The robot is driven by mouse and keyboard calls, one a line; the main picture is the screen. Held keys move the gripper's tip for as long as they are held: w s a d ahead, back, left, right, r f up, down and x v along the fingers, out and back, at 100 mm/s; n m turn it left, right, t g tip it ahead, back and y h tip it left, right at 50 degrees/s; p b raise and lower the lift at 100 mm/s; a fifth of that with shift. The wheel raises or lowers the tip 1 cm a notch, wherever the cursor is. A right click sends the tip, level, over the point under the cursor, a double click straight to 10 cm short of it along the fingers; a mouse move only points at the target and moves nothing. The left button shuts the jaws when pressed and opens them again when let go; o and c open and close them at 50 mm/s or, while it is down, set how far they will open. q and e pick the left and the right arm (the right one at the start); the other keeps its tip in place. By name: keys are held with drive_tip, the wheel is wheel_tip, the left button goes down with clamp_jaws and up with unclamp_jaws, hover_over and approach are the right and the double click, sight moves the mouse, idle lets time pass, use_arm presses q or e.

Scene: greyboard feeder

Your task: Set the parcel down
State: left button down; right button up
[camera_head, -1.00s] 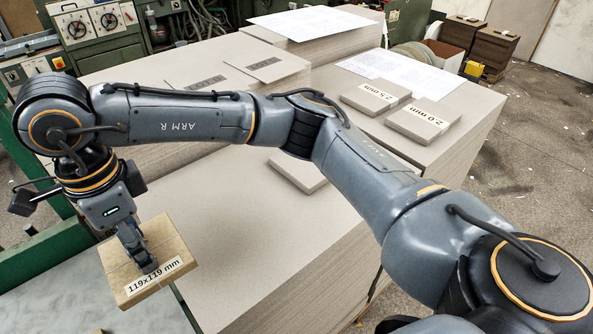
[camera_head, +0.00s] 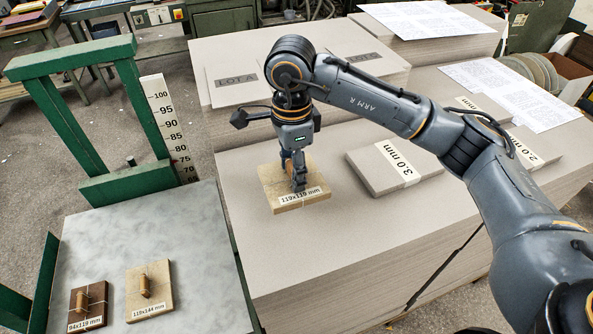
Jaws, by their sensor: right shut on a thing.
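The parcel (camera_head: 272,184) is a flat tan square block with a white label reading 119x119 mm. My right gripper (camera_head: 298,182) points down and is shut on it from above, covering part of its top. The parcel is over the near left part of the large greyboard stack (camera_head: 330,240), level or nearly so. I cannot tell whether it touches the stack top or hangs just above it. My left gripper is not in view.
A 3.0 mm board pack (camera_head: 375,172) lies right of the parcel, with other packs beyond. LOT A sheets (camera_head: 318,72) lie behind. Two handled blocks, 94x119 (camera_head: 96,295) and 119x144 (camera_head: 160,300), sit on the grey table (camera_head: 190,235). The stack's near top is clear.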

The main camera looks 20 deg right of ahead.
drive_tip(key=shift+w+d+f, duration=0.2)
drive_tip(key=shift+w+f, duration=0.25)
drive_tip(key=shift+f, duration=0.1)
drive_tip(key=shift+w+d+f, duration=0.15)
drive_tip(key=shift+w+f, duration=0.3)
drive_tip(key=shift+f, duration=0.1)
drive_tip(key=f+p, duration=0.2)
drive_tip(key=f, duration=0.1)
drive_tip(key=shift+w+d+p, duration=0.15)
drive_tip(key=shift+w+p, duration=0.15)
drive_tip(key=shift+p, duration=0.1)
drive_tip(key=shift+f, duration=0.45)
drive_tip(key=shift+f+b, duration=0.25)
drive_tip(key=shift+b, duration=0.05)
drive_tip(key=o, duration=1.5)
drive_tip(key=shift+r, duration=0.1)
drive_tip(key=shift+o, duration=0.2)
